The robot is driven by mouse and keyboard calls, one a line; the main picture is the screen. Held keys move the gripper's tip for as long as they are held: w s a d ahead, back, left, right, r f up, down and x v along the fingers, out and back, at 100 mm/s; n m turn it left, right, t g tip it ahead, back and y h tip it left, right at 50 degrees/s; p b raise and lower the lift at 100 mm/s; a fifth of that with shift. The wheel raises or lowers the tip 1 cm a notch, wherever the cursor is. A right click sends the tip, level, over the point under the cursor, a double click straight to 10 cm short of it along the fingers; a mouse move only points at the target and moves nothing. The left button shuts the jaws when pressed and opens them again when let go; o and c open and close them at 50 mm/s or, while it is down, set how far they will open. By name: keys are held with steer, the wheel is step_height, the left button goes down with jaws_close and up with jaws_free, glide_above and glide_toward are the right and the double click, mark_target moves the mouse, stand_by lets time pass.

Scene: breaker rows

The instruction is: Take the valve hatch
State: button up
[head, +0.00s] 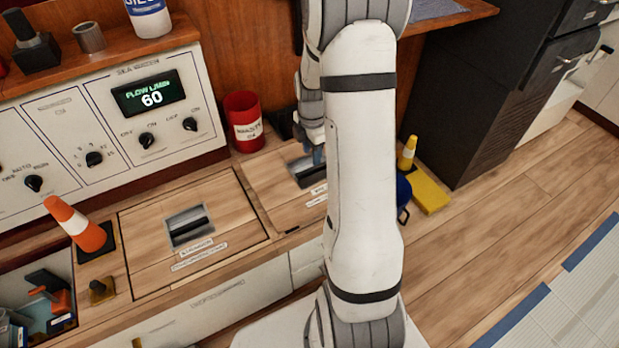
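Two wooden hatches with recessed dark handles lie in the wooden counter. The left hatch (153,252) shows whole, with its handle (188,229) and small label plates in front of it. The right hatch (268,185) is partly hidden behind my arm, and its handle recess (305,172) shows just left of the arm. Both lie flat. The labels are too small to read, so I cannot tell which is the valve hatch. My gripper (317,153) is mostly hidden by my arm, over the right hatch's handle. I cannot tell whether its fingers touch the handle or are closed.
A red can (243,122) stands behind the right hatch. An orange-and-white cone (76,224) leans left of the left hatch. A yellow cone (407,153) and black cabinet (505,105) stand right.

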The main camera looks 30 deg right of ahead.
mark_target(312, 168)
step_height(312, 168, down, 6)
steer(key=b, duration=0.3)
steer(key=shift+d+f, duration=0.1)
steer(key=shift+f, duration=0.1)
steer(key=shift+r, duration=0.1)
jaws_close()
steer(key=shift+w, duration=0.1)
stand_by(1.0)
